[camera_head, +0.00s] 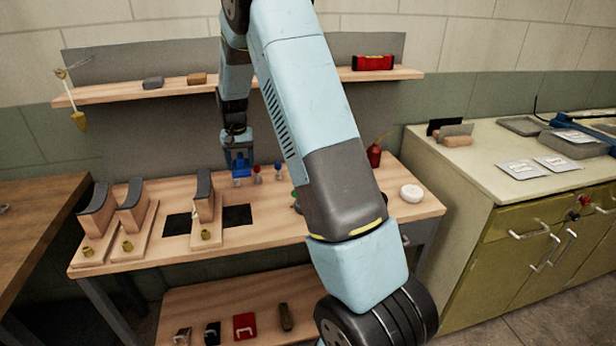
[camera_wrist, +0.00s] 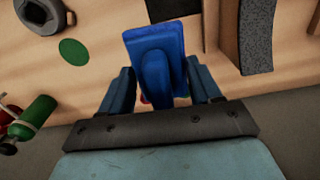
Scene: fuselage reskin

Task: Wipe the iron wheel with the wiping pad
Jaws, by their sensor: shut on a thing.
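My gripper (camera_head: 238,160) is over the back of the workbench and is shut on a blue wiping pad (camera_wrist: 147,42). The pad's raised blue handle sits between the two fingers in the wrist view (camera_wrist: 158,88). The pad also shows below the fingers in the head view (camera_head: 240,173). A grey ring-shaped piece with a dark centre (camera_wrist: 44,14), which looks like the iron wheel, lies at the upper left of the wrist view, apart from the pad. In the head view my arm mostly hides that part of the bench.
Curved grey-topped blocks (camera_head: 98,203) on wooden bases stand at the bench's left and middle. A black square (camera_head: 237,216) lies near the middle block. Small bottles (camera_head: 257,174) stand beside the gripper. A white round thing (camera_head: 411,193) is at the right. A shelf (camera_head: 120,91) hangs above.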

